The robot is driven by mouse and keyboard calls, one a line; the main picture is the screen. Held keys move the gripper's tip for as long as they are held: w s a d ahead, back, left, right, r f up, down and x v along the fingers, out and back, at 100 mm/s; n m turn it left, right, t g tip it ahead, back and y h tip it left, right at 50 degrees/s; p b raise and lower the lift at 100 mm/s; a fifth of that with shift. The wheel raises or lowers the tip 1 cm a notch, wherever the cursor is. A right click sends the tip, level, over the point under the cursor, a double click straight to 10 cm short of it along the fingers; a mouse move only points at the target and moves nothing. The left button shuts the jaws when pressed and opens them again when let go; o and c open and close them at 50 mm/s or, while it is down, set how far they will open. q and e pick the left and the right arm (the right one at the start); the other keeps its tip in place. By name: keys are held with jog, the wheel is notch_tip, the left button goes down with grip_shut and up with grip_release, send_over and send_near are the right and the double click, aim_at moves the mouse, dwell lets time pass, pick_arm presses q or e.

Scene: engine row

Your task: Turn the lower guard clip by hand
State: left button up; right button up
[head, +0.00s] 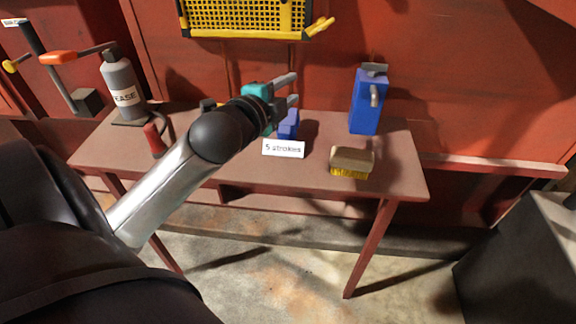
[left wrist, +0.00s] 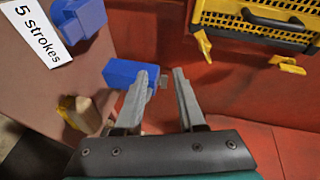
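The yellow mesh guard (head: 245,16) is on the red wall at the top of the head view, cut off by the picture edge. A yellow clip (head: 320,27) sticks out at its lower right. In the left wrist view the guard (left wrist: 250,28) is at the top right, with two yellow clips (left wrist: 203,46) (left wrist: 288,65) along its edge; I cannot tell which is the lower one. My left gripper (head: 295,88) is open and empty above the bench, below and left of the clip and apart from it. Its open fingers show in the left wrist view (left wrist: 165,76). My right gripper is out of view.
The bench (head: 225,172) carries a grease bottle (head: 122,90), a blue can (head: 367,103), a brush (head: 352,161), a blue object (head: 289,124) and a "5 strokes" card (head: 283,149). An orange-handled lever (head: 60,57) is at left. A dark block (head: 525,260) stands at right.

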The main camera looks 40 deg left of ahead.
aim_at(321, 29)
pick_arm(q)
jog(key=s+d+f+n+g, duration=0.2)
jog(key=f, duration=0.3)
jog(key=s+d+f+n+g, duration=0.2)
jog(key=s+f, duration=0.1)
jog(key=f, duration=0.2)
jog(key=s+d+f+n+g+h, duration=0.1)
jog(key=s+d+f+n+g, duration=0.1)
jog(key=f, duration=0.4)
jog(key=shift+s+d, duration=0.25)
jog(key=shift+s, duration=0.4)
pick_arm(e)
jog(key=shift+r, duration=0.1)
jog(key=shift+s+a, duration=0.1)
